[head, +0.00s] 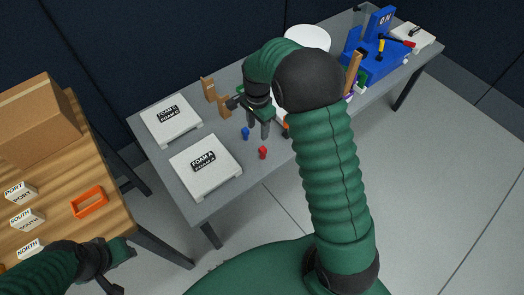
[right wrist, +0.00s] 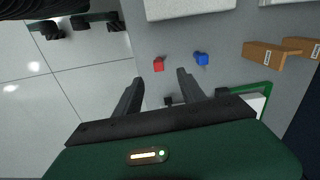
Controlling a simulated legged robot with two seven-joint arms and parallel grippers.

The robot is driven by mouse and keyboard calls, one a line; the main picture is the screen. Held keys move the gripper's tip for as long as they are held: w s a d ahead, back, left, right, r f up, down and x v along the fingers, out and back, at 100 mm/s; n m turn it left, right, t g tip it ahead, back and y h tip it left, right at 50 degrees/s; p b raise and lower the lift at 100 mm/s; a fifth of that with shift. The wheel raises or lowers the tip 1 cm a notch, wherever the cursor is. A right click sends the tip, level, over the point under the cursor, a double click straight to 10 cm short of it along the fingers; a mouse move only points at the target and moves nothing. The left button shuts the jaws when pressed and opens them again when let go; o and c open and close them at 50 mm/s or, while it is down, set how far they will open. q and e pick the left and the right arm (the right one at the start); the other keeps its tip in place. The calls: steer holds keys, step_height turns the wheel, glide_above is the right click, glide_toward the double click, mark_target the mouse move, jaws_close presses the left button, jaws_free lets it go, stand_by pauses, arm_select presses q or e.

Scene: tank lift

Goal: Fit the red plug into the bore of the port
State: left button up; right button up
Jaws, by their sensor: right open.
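The small red plug (head: 263,152) stands on the grey table beside a foam-labelled white box. In the right wrist view the red plug (right wrist: 158,64) shows just beyond the fingertips, roughly between their lines. My right gripper (head: 258,131) is open and empty, with its fingers pointing down near the plugs; its two fingers also show in the right wrist view (right wrist: 160,76). A similar blue plug (head: 246,133) stands close by. My left gripper (head: 118,268) is at the lower left by the wooden table, and its jaw state is unclear. I cannot make out a port with a bore.
Two white boxes (head: 205,168) (head: 171,120) lie on the grey table (head: 215,206). Brown blocks (head: 208,89) and a blue apparatus (head: 375,60) stand farther back. The wooden table (head: 60,185) holds a carton, labelled white blocks (head: 22,193) and an orange frame (head: 89,202).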

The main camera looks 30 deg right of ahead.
mark_target(262, 154)
steer(key=shift+m, duration=0.5)
steer(key=f, duration=0.4)
steer(key=f+b, duration=0.1)
steer(key=f, duration=0.2)
steer(key=f+b, duration=0.1)
steer(key=f, duration=0.3)
steer(key=shift+w+d+f, duration=0.2)
steer(key=shift+d+f, duration=0.15)
steer(key=shift+d, duration=0.05)
steer(key=f, duration=0.3)
steer(key=f+b, duration=0.1)
steer(key=f, duration=0.1)
steer(key=shift+s+d+f, duration=0.2)
steer(key=shift+s+f, duration=0.05)
steer(key=shift+s, duration=0.15)
steer(key=shift+r, duration=0.1)
jaws_close()
